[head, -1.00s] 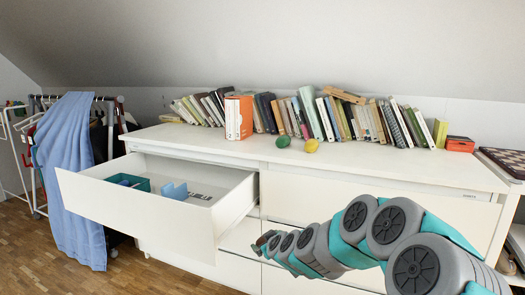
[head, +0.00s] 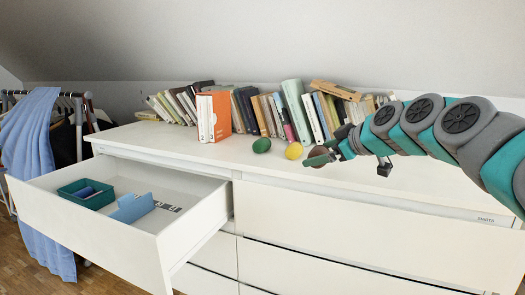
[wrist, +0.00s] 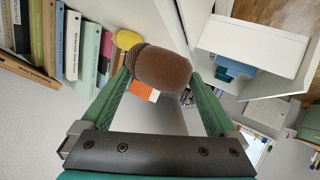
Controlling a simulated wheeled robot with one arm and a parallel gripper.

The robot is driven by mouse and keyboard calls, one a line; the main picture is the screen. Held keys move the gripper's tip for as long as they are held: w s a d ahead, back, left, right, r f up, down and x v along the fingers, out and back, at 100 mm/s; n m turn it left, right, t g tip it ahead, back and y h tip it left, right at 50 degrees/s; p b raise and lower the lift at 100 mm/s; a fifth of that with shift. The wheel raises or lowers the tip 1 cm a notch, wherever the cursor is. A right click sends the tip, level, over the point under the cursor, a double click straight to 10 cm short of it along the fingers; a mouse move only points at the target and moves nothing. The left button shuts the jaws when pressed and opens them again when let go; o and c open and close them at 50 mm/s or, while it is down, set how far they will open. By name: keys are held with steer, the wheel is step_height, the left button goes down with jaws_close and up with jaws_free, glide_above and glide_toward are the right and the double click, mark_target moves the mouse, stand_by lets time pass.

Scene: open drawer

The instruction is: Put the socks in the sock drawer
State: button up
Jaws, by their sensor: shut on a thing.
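My gripper (head: 321,154) is shut on a brown rolled sock (wrist: 160,66), just above the dresser top. In the wrist view the sock sits between both green fingers; in the head view the fingers partly hide it. A yellow rolled sock (head: 294,151) lies on the dresser top just left of my gripper. A green rolled sock (head: 261,145) lies left of the yellow one. The open drawer (head: 90,225) is at the lower left. It holds a green box (head: 98,201) with a dark blue item (head: 86,192) inside, a light blue divider (head: 132,208) and partly hidden lettering.
A row of books (head: 254,112) stands along the back of the dresser top, close behind the socks. A blue cloth (head: 35,140) hangs on a rack at the far left.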

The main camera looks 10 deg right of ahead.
steer(key=w+d, duration=0.2)
steer(key=w, duration=0.2)
steer(key=w+d+f+p, duration=0.1)
steer(key=w+d, duration=0.1)
steer(key=w, duration=0.3)
steer(key=w+d+p, duration=0.1)
steer(key=w+d, duration=0.1)
steer(key=w, duration=0.3)
steer(key=shift+w+f, duration=0.15)
steer(key=shift+w, duration=0.1)
steer(key=shift+w+f, duration=0.1)
steer(key=shift+f, duration=1.7)
steer(key=shift+f, duration=0.15)
steer(key=o, duration=1)
steer(key=shift+c, duration=0.2)
steer(key=shift+r, duration=0.25)
steer(key=b+v, duration=0.1)
steer(key=v, duration=1.1)
steer(key=shift+f, duration=0.1)
steer(key=shift+a, duration=0.1)
